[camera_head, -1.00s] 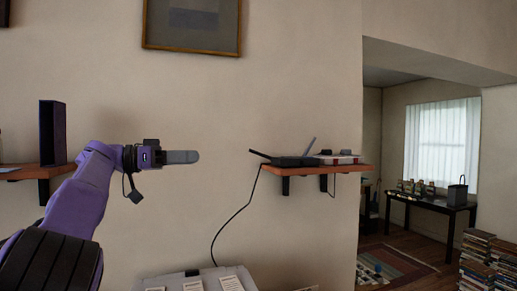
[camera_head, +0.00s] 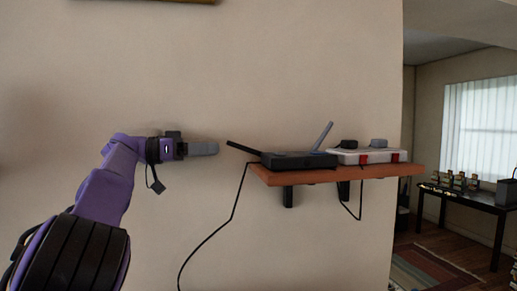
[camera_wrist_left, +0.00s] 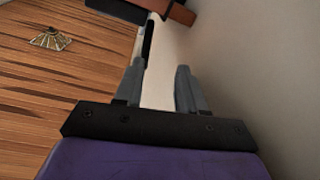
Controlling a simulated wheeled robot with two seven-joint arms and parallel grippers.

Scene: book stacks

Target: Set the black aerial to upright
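The black aerial (camera_head: 243,148) sticks out to the left from the black router box (camera_head: 298,161), lying close to flat with its free end slightly raised. My left gripper (camera_head: 214,149) is just left of that free end, at about its height, with a small gap in the head view. In the left wrist view the two grey fingers of my left gripper (camera_wrist_left: 157,85) stand apart with nothing between them. A dark bar, apparently the black aerial (camera_wrist_left: 148,42), shows ahead of the fingers. My right gripper is out of view.
The router stands on a wooden wall shelf (camera_head: 400,170), beside a grey aerial (camera_head: 322,136) that leans right. A white power strip (camera_head: 370,156) with red switches and plugs is on the right. A black cable (camera_head: 234,212) hangs below. The wall is close behind.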

